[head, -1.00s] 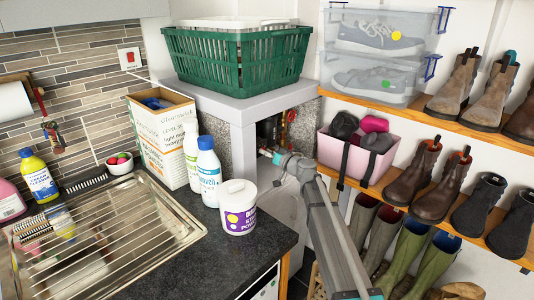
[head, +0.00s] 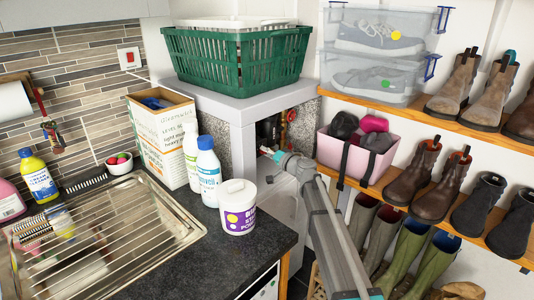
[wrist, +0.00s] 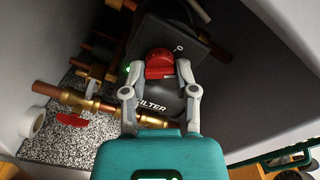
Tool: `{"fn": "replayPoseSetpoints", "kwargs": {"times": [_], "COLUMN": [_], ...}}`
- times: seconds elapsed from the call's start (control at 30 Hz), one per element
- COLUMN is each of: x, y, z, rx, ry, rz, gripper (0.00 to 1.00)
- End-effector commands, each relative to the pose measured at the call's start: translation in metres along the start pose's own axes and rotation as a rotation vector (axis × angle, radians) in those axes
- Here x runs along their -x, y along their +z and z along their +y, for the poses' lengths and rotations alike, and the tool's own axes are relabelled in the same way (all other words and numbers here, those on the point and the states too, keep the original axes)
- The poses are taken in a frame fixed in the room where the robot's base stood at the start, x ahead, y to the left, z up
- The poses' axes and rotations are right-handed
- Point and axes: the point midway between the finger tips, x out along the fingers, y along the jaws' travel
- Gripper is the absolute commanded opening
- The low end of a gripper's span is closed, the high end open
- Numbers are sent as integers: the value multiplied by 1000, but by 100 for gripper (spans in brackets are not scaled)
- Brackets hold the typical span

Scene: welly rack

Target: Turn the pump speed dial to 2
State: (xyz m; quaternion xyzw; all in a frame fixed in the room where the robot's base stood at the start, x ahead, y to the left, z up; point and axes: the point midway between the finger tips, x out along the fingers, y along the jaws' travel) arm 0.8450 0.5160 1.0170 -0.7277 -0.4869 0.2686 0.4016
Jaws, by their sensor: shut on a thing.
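The red dial (wrist: 159,69) sits on the face of a dark pump housing (wrist: 205,47) in the wrist view. My gripper (wrist: 160,76) has a finger on either side of the dial and is shut on it. A small pale mark shows on the housing just right of the dial, but the full scale and the dial's pointer cannot be read. In the head view my gripper (head: 268,153) reaches into the recess under the white counter; the dial is hidden there.
Copper pipes (wrist: 75,97) and a red valve handle (wrist: 72,119) lie left of the gripper, with a dark body marked FILTER (wrist: 153,107) below the dial. The recess walls are close. A pink basket (head: 358,160) stands right of my arm.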

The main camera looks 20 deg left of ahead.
Motion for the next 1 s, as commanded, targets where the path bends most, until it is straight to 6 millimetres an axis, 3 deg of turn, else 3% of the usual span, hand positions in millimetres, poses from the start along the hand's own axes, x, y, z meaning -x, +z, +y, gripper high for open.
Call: {"fn": "replayPoseSetpoints", "kwargs": {"times": [0.7, 1.0], "x": [-1, -1], "y": [-2, -2], "z": [1, 2], "rx": [-676, -883], "ry": [-1, -2], "rz": [3, 4], "gripper": [0, 0]}}
